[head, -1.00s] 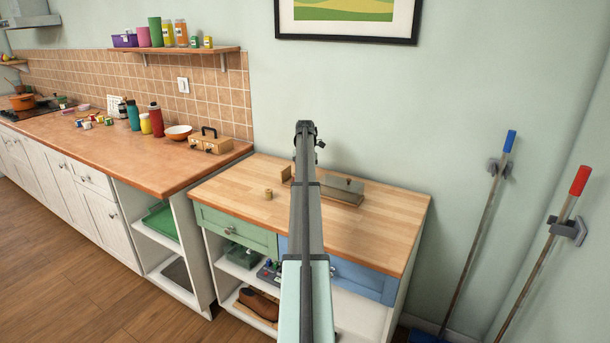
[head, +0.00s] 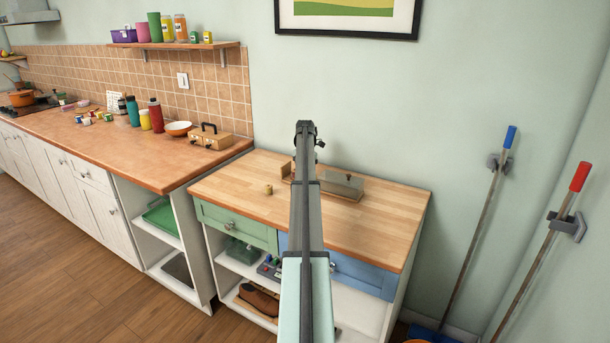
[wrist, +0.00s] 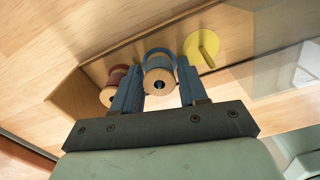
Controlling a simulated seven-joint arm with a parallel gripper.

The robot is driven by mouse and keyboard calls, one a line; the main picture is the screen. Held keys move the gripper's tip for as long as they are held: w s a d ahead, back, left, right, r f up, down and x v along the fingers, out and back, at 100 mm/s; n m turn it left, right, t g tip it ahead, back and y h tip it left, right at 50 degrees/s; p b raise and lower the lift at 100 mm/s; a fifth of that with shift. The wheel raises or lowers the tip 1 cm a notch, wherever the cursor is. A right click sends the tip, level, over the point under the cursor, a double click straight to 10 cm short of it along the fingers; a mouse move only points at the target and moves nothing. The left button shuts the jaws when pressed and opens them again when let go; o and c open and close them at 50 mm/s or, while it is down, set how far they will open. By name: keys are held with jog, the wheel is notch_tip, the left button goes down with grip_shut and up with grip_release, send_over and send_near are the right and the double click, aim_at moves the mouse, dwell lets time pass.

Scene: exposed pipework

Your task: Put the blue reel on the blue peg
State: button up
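In the wrist view the blue reel (wrist: 158,79) is between the two fingers of my gripper (wrist: 160,88), with a finger against each side. Its pale wooden end with a dark central hole faces the camera. A blue disc (wrist: 158,52) shows as an arc just behind the reel, on the wooden board. The blue peg itself is hidden, and I cannot tell whether the reel is around it. In the head view my arm covers the gripper and the reel.
On the board, a red reel (wrist: 112,92) is left of the fingers and a yellow disc with a peg (wrist: 203,47) is to the right. A small wooden reel (head: 268,189) stands on the worktop (head: 235,180). A grey block (head: 341,185) is right of my arm.

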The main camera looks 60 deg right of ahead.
jog(key=o, duration=0.3)
notch_tip(320, 180, up, 14)
jog(key=shift+f, duration=0.1)
dwell(0.6)
dwell(0.5)
